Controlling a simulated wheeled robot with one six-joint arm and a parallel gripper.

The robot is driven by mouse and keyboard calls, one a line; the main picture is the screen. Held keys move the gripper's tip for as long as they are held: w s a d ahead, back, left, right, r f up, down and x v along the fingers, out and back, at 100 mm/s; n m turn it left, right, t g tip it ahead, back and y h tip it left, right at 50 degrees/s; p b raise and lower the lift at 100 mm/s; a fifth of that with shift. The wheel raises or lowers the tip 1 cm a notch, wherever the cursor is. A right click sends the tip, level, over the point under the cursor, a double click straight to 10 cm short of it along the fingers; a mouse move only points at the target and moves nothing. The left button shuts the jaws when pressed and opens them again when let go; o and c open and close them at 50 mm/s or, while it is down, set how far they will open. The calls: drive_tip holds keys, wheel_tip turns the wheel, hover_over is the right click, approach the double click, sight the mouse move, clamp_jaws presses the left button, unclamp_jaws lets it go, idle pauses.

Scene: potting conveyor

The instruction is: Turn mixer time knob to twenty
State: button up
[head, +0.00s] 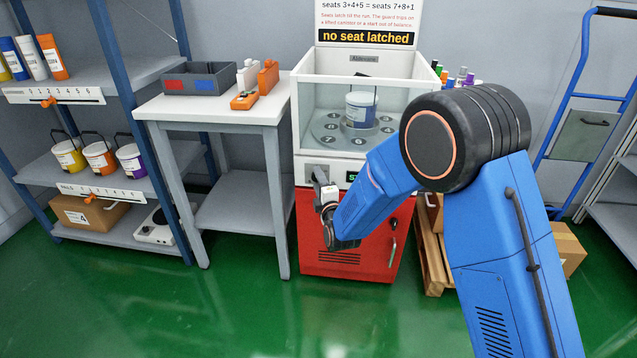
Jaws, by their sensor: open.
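The mixer (345,245) has a red base and a white upper part with a clear-walled chamber. A white and blue bucket (360,110) stands inside on a round plate with numbered seats. A grey panel (314,170) is on the left of the mixer's front. My gripper (318,175) is open in front of this panel. The time knob cannot be made out; the gripper may hide it. I cannot tell whether the fingers touch it.
A white-topped table (215,108) with a grey bin (200,80) and orange bottles stands left of the mixer. A shelf rack (85,90) is farther left. A pallet (432,250) and a blue hand truck (590,110) are at right. Green floor in front is clear.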

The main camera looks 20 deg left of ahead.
drive_tip(key=c, duration=1)
drive_tip(key=shift+c, duration=0.2)
drive_tip(key=shift+f, duration=0.1)
drive_tip(key=m+t, duration=0.2)
drive_tip(key=m, duration=0.3)
drive_tip(key=m+t+h, duration=0.1)
drive_tip(key=m+t, duration=0.1)
drive_tip(key=m, duration=0.4)
drive_tip(key=f+m+t+h, duration=0.1)
drive_tip(key=m+t, duration=0.1)
drive_tip(key=m, duration=0.3)
drive_tip(key=shift+s+a+m, duration=0.15)
drive_tip(key=shift+a+m, duration=0.15)
drive_tip(key=shift+a, duration=0.05)
drive_tip(key=m+h, duration=0.1)
drive_tip(key=m, duration=0.1)
drive_tip(key=m+t+h, duration=0.1)
drive_tip(key=m+h, duration=0.1)
drive_tip(key=m, duration=0.1)
drive_tip(key=shift+a, duration=0.15)
drive_tip(key=m+h, duration=0.1)
drive_tip(key=m, duration=0.2)
drive_tip(key=m+h, duration=0.2)
drive_tip(key=m, duration=0.1)
drive_tip(key=m+h, duration=0.1)
drive_tip(key=m, duration=0.2)
drive_tip(key=shift+a+r, duration=0.1)
drive_tip(key=shift+a, duration=0.15)
drive_tip(key=shift+m+h, duration=0.3)
drive_tip(key=shift+h, duration=0.1)
